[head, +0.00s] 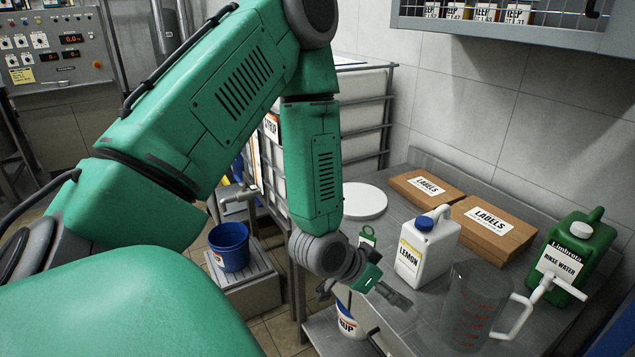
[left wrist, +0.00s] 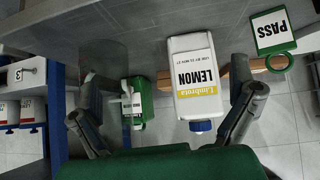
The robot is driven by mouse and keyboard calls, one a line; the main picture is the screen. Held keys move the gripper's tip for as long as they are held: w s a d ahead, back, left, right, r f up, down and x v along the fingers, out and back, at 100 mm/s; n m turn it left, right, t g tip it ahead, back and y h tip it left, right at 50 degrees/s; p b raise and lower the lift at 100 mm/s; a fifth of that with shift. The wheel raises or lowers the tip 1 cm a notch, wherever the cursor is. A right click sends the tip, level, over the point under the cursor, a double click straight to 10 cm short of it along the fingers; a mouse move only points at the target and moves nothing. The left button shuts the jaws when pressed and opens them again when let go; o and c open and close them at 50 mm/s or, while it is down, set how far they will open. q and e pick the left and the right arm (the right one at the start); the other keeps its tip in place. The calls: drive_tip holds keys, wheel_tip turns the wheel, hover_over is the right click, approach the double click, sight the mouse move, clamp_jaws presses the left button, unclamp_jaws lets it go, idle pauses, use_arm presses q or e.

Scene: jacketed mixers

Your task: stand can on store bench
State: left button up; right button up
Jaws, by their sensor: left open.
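A white can labelled LEMON (head: 425,248) with a blue cap and a white handle stands upright on the grey bench (head: 408,190) in the head view. My left gripper (head: 392,318) is open and empty in front and to the left of it, apart from it. In the left wrist view the LEMON can (left wrist: 195,88) appears upside down, between my open left fingers (left wrist: 166,75) but beyond them. A green can labelled RINSE WATER (head: 568,258) stands at the right of the bench. My right gripper is not in view.
A clear measuring jug (head: 468,310) stands close to the right of the gripper. A green PASS tag (left wrist: 272,32) shows beside the can. A blue bucket (head: 230,248) stands lower left.

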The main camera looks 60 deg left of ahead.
use_arm(q)
drive_tip(key=s+d+f+g+y, duration=0.1)
drive_tip(key=s+d+f+g, duration=0.25)
drive_tip(key=s+f, duration=0.55)
drive_tip(key=s+d+f+g+y, duration=0.1)
drive_tip(key=s+d+f+g, duration=0.35)
drive_tip(key=s, duration=0.95)
wheel_tip(320, 180, down, 12)
drive_tip(key=a+b, duration=0.1)
drive_tip(key=b, duration=1)
drive_tip(key=shift+w+a+f+n+h, duration=0.25)
drive_tip(key=shift+w+n+h, duration=0.05)
drive_tip(key=shift+w, duration=0.15)
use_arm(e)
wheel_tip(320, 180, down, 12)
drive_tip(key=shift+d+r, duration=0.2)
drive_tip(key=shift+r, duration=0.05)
use_arm(q)
drive_tip(key=shift+a, duration=0.15)
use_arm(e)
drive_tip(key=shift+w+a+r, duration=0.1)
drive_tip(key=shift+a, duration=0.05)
